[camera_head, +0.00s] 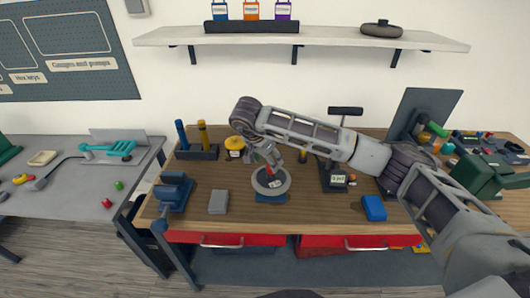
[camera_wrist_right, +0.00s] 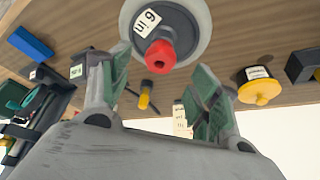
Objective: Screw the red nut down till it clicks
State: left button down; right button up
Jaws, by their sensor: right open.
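The red nut (camera_wrist_right: 160,57) sits at the middle of a grey wheel (camera_wrist_right: 196,22) with a white "6 in" label in the right wrist view. In the head view the wheel (camera_head: 284,188) lies on a blue base (camera_head: 272,198) on the wooden bench. My right gripper (camera_wrist_right: 161,62) is open, its green-padded fingers apart on either side of the nut in the wrist picture. I cannot tell how far the fingertips are from the nut. In the head view my right gripper (camera_head: 273,165) is above the wheel and partly hides its centre. My left gripper is not in view.
On the bench, a blue vise (camera_head: 174,193) and a grey block (camera_head: 218,202) stand left of the wheel, a blue block (camera_head: 374,208) right. Behind are a yellow round container (camera_head: 234,146) and a dark stand (camera_head: 334,178). Bare wood lies in front of the wheel.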

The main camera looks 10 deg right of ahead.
jog(key=shift+p+x, duration=0.3)
jog(key=shift+x, duration=1.9)
jog(key=c, duration=1.1)
jog(key=m+g, duration=0.1)
jog(key=m, duration=0.1)
jog(key=m+g, duration=0.1)
jog(key=m, duration=0.2)
jog(key=shift+f+h, duration=0.1)
jog(key=shift+h, duration=0.2)
jog(key=m+g, duration=0.2)
jog(key=m, duration=0.3)
jog(key=shift+f+m, duration=0.1)
jog(key=shift+m, duration=0.3)
jog(key=shift+o, duration=0.2)
jog(key=m+g, duration=0.1)
jog(key=m, duration=0.1)
jog(key=m+g+y+p, duration=0.1)
jog(key=m, duration=0.2)
jog(key=shift+f+m, duration=0.1)
jog(key=shift+m, duration=0.2)
jog(key=shift+s+m+g+y+p, duration=0.1)
jog(key=shift+m+g+y+p, duration=0.3)
jog(key=shift+m, duration=0.9)
jog(key=shift+s+m+g+y+p, duration=0.1)
jog(key=shift+m+y+p, duration=0.5)
jog(key=shift+m, duration=0.7)
